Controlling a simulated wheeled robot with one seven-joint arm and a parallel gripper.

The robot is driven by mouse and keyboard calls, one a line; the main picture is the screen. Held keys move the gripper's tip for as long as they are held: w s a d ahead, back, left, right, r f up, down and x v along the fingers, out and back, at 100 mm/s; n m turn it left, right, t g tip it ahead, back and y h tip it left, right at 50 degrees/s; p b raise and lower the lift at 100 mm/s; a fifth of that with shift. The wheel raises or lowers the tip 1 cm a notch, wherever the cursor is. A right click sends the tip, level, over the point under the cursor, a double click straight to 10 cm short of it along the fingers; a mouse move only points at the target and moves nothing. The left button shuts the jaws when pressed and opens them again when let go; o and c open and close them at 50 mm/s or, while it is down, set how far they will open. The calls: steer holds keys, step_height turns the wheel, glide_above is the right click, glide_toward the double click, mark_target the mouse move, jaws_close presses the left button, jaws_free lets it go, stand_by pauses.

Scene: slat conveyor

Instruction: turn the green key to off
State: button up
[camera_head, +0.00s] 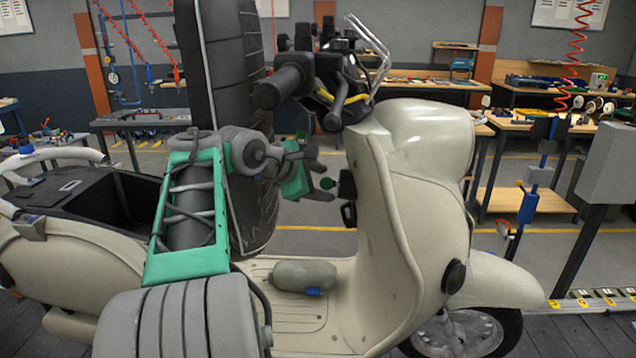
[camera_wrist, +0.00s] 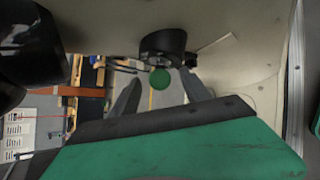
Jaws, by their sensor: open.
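The green key (camera_wrist: 159,79) shows as a round green head in front of a black lock housing (camera_wrist: 163,45) on the inner side of the cream leg shield. In the head view the key (camera_head: 327,183) is a small green spot beside the black housing (camera_head: 346,186). My gripper (camera_head: 321,178) points right toward it. In the wrist view my gripper (camera_wrist: 161,80) is open, with one dark finger on each side of the key and a gap visible at both sides. I cannot tell how far the key is turned.
The cream scooter (camera_head: 425,140) stands close in front. Its handlebar grip (camera_head: 283,88) hangs above my gripper. A grey bottle (camera_head: 305,275) lies on the footboard below. Workbenches (camera_head: 528,205) stand behind, and a grey box on a post (camera_head: 608,165) is at the right.

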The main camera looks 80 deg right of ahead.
jaws_close()
stand_by(0.9)
steer(key=shift+s+f+p, duration=0.15)
steer(key=shift+s+p, duration=0.15)
steer(key=shift+p, duration=0.05)
stand_by(0.8)
